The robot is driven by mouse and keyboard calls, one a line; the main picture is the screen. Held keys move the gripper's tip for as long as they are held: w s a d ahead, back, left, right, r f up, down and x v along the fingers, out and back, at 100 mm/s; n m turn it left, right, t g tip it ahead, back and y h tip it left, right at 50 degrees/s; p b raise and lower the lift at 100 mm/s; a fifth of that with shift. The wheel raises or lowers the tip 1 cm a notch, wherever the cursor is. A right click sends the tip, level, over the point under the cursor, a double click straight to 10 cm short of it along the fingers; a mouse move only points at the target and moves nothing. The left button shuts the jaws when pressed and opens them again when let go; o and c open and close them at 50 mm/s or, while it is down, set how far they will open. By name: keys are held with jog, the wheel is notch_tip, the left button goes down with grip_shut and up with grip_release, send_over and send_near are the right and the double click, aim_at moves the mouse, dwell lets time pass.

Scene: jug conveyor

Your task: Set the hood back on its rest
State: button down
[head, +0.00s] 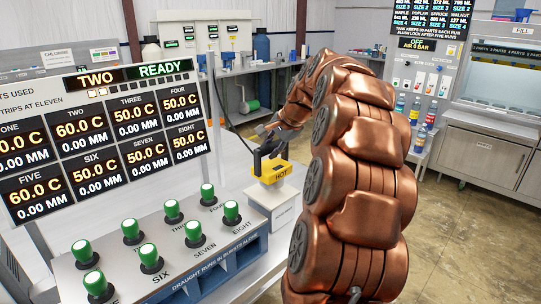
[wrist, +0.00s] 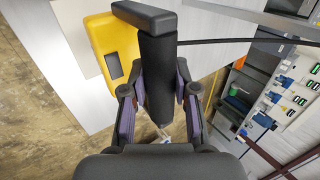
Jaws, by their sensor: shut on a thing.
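The hood (wrist: 157,65) is black, with a thick round grip and a wider bar across its far end; a black cable runs off it to the right. My gripper (wrist: 157,95) is shut on the grip, with a finger on each side. The rest seems to be the yellow block (head: 271,173) marked HOT on a white stand. In the wrist view the yellow block (wrist: 112,50), with a dark slot, lies just left of the hood. In the head view the hood (head: 258,160) is at the block's top left; I cannot tell whether it touches. My gripper (head: 272,138) is above it.
A console with several green-topped knobs (head: 150,256) stands in front and left of the stand. A display panel (head: 100,135) reading TWO and READY rises behind the knobs. The black cable (head: 222,105) hangs behind the block. Benches and shelves stand farther back.

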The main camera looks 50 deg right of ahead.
jog(key=shift+f+p, duration=0.35)
jog(key=shift+f, duration=1.1)
jog(key=c, duration=0.9)
grip_release()
jog(key=b+v, duration=0.2)
jog(key=v, duration=1)
jog(key=shift+b, duration=0.4)
